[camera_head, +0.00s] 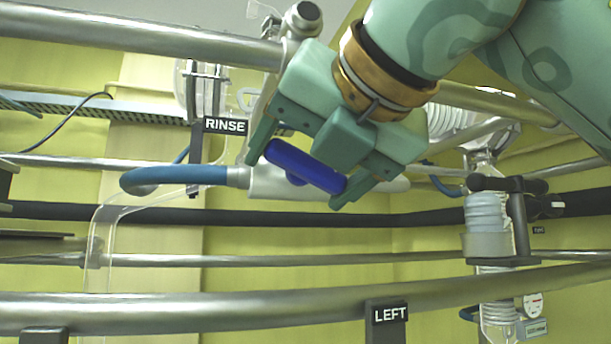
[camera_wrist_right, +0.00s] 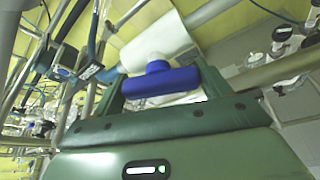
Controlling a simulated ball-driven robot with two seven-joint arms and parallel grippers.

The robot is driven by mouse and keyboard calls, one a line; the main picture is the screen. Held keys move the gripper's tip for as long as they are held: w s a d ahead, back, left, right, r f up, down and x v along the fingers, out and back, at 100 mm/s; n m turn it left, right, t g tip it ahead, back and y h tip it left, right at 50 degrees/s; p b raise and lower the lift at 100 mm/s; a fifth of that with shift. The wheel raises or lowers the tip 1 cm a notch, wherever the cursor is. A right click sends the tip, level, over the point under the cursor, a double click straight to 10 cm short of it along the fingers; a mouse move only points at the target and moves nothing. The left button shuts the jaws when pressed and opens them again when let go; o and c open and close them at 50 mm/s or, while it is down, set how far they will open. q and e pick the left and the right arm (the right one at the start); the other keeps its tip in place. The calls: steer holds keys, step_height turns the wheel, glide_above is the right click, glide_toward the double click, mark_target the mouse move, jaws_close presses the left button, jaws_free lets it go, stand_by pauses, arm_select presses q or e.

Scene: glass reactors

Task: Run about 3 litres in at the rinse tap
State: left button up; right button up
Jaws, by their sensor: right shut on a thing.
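The blue tap handle (camera_head: 306,166) sits on a pale valve body (camera_head: 275,183) beside the black RINSE label (camera_head: 225,126). A blue hose (camera_head: 172,176) runs left from the valve and bends back at its end, above a clear tube (camera_head: 97,235). My right gripper (camera_head: 300,180) is shut on the blue handle, with one finger at each end of it. The right wrist view also shows the blue handle (camera_wrist_right: 160,83) between the fingers (camera_wrist_right: 162,88). Any flow of water cannot be made out. My left gripper is not in view.
A steel rail (camera_head: 220,307) with a LEFT label (camera_head: 389,314) crosses the front. Another thick pipe (camera_head: 140,36) runs at upper left. A ribbed glass column in a clamp (camera_head: 487,245) and a small gauge (camera_head: 533,304) stand at right.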

steer(key=m+y+b, duration=0.1)
steer(key=m+b, duration=0.1)
steer(key=b, duration=0.3)
steer(key=m+y+b, duration=0.2)
steer(key=m+b, duration=0.1)
steer(key=b, duration=0.2)
steer(key=m+y+b, duration=0.1)
steer(key=m+b, duration=0.2)
steer(key=b, duration=0.2)
steer(key=shift+f+t+y, duration=0.25)
steer(key=shift+t+y, duration=0.05)
steer(key=shift+t, duration=0.1)
steer(key=shift+r+m+t+y+b, duration=0.15)
steer(key=shift+m+t+b, duration=0.05)
steer(key=shift+m+b, duration=0.5)
steer(key=shift+r+m+t+y+b, duration=0.1)
steer(key=shift+m+t+y+b, duration=0.1)
steer(key=shift+m+b, duration=0.45)
steer(key=o, duration=1)
steer(key=b+v, duration=0.2)
steer(key=v, duration=1.4)
steer(key=shift+s+d+b, duration=0.1)
steer(key=shift+d+b, duration=0.1)
steer(key=shift+b, duration=0.2)
